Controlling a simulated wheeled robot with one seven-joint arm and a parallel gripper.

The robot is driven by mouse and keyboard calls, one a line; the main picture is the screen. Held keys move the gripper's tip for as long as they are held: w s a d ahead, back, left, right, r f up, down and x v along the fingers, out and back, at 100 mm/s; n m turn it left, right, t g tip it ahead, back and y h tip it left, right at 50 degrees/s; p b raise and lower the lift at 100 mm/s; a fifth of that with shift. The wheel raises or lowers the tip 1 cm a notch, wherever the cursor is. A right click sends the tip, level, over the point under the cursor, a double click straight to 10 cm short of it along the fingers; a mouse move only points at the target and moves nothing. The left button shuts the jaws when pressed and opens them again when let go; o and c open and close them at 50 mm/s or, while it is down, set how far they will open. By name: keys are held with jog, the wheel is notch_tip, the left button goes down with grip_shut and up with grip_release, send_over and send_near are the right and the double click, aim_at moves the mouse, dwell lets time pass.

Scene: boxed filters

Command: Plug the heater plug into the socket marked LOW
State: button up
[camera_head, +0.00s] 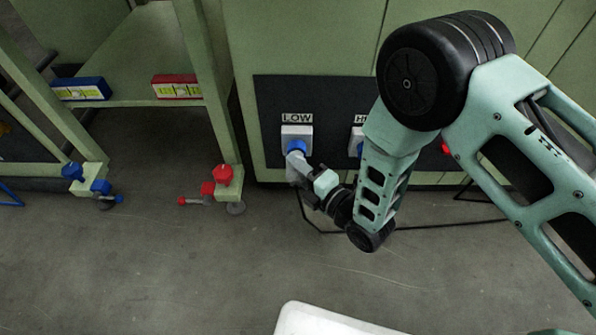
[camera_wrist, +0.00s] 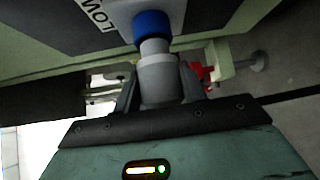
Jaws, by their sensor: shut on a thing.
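The LOW socket (camera_head: 297,132) is a white box with a blue round collar, mounted on a dark panel under a LOW label. My gripper (camera_head: 304,178) is shut on the grey heater plug (camera_head: 297,162), whose front end meets the blue collar. In the wrist view the plug (camera_wrist: 160,75) runs straight up between the fingers of my gripper (camera_wrist: 160,98) to the blue collar (camera_wrist: 153,25). I cannot tell how deep the plug sits in the collar. A second socket (camera_head: 356,140) with a blue collar is to the right, partly hidden by my arm.
A green leg with red knobs (camera_head: 222,174) stands left of the socket, and one with blue knobs (camera_head: 73,171) farther left. Blue (camera_head: 80,89) and red (camera_head: 177,87) boxes lie on a shelf. A black cable (camera_head: 430,225) runs over the floor.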

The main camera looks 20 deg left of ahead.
jog(key=shift+w+a, duration=0.2)
jog(key=shift+w, duration=0.4)
jog(key=shift+w+a, duration=0.15)
jog(key=shift+w, duration=0.4)
jog(key=o, duration=1.1)
jog(key=shift+d, duration=0.1)
jog(key=shift+p+v, duration=3.6)
jog(key=shift+v, duration=5)
